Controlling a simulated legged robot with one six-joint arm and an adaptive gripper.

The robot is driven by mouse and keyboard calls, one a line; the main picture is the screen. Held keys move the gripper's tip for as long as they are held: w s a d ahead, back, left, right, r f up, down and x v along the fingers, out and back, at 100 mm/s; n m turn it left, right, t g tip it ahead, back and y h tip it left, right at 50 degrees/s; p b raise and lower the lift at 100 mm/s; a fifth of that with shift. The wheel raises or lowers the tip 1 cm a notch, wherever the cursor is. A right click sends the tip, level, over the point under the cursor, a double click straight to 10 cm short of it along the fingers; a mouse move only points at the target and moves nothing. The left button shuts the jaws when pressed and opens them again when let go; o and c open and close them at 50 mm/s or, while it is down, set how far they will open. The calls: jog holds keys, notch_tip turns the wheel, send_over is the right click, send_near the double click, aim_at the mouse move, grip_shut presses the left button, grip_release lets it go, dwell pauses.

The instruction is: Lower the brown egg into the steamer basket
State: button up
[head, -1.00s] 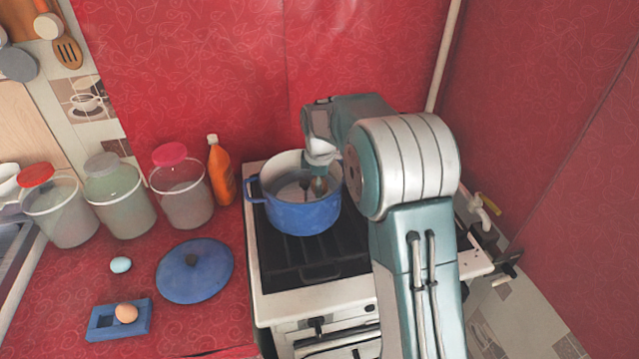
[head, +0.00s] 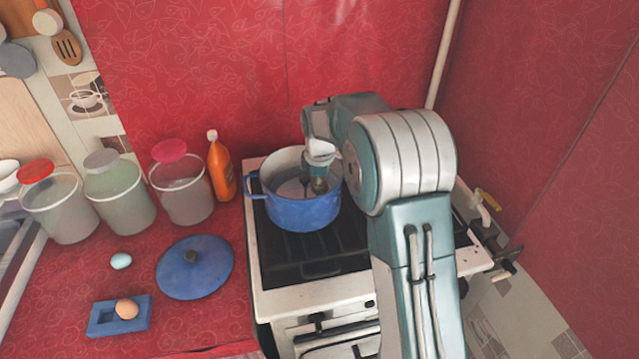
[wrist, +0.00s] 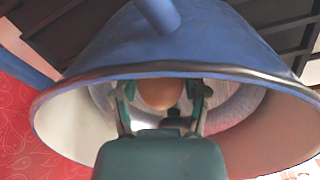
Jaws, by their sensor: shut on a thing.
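A brown egg (wrist: 161,93) is held between the two fingers of my gripper (wrist: 162,100), seen in the wrist view. In the head view my gripper (head: 315,182) reaches down inside the blue pot (head: 302,213), and only a small part of the egg shows there. The steamer basket (wrist: 238,108) appears as a pale grey ring inside the pot, around and beyond the fingers. The egg is over the basket's middle. I cannot tell whether it touches the bottom.
The pot stands on the stove (head: 310,281). To the left are a blue lid (head: 215,270), a pale blue egg (head: 121,261), and another brownish egg (head: 127,309) on a blue holder (head: 102,325). An orange bottle (head: 221,172) and several jars (head: 120,201) stand behind.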

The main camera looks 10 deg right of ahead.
jog(key=shift+f, duration=0.15)
jog(key=o, duration=0.8)
